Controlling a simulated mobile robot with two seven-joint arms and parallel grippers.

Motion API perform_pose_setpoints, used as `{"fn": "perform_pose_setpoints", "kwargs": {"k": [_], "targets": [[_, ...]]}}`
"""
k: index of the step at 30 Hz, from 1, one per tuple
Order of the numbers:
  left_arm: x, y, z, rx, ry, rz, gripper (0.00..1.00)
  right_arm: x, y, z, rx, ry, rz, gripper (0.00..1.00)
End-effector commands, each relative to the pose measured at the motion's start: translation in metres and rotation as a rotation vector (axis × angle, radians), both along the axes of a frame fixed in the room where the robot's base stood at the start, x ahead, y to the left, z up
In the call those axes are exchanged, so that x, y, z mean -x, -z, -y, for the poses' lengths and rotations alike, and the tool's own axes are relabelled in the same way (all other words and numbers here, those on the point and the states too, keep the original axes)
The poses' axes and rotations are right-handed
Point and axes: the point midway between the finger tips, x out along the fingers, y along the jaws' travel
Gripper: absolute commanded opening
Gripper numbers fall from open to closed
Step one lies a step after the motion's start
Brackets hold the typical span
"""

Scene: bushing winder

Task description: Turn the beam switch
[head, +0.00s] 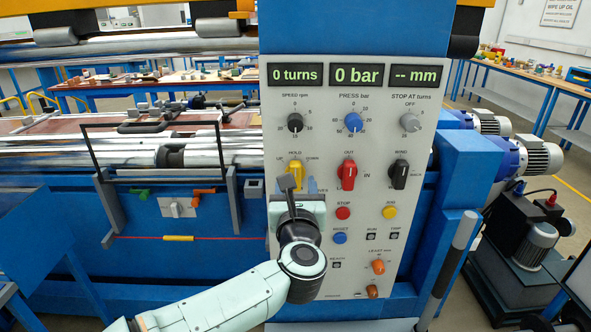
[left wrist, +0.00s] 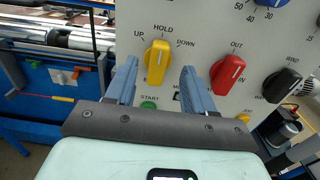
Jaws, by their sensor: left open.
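The yellow switch (head: 295,170) marked UP, HOLD and DOWN sits on the grey control panel (head: 338,263). No label reading "beam" is legible. In the left wrist view the yellow switch (left wrist: 157,62) stands nearly upright, its white line toward HOLD. My left gripper (head: 297,188) is just below the switch in the head view, its arm coming from the lower left. In the left wrist view the open fingers of my left gripper (left wrist: 159,78) lie to either side of the switch's lower part, with nothing between them clearly touching. My right gripper is out of view.
A red switch (head: 347,173) and a black switch (head: 399,174) stand to the right. Below are a red STOP button (head: 343,213), a blue button (head: 340,238) and a yellow button (head: 390,212). A green button (left wrist: 148,106) lies close under the left fingers.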

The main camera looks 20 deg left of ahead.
Motion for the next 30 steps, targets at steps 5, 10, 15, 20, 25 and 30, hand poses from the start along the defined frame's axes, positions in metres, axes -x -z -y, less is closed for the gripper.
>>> {"fn": "perform_pose_setpoints", "kwargs": {"k": [5,10,15,20,25,30], "targets": [[-0.033,-0.001,-0.01,-0.003,-0.002,-0.001,0.53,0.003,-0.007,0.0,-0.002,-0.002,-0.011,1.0],[-0.051,-0.001,-0.015,-0.002,-0.001,-0.001,0.53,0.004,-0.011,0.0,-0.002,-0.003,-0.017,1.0],[-0.057,0.0,-0.017,-0.003,0.001,-0.001,0.53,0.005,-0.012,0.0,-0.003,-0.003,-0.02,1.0],[-0.057,0.001,-0.017,-0.003,0.001,-0.001,0.53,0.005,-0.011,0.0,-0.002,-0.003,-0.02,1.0],[-0.057,0.001,-0.017,-0.003,0.001,-0.001,0.17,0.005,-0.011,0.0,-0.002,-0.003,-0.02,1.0],[-0.057,0.001,-0.017,-0.003,0.0,-0.001,0.0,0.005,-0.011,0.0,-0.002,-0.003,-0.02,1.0]]}}
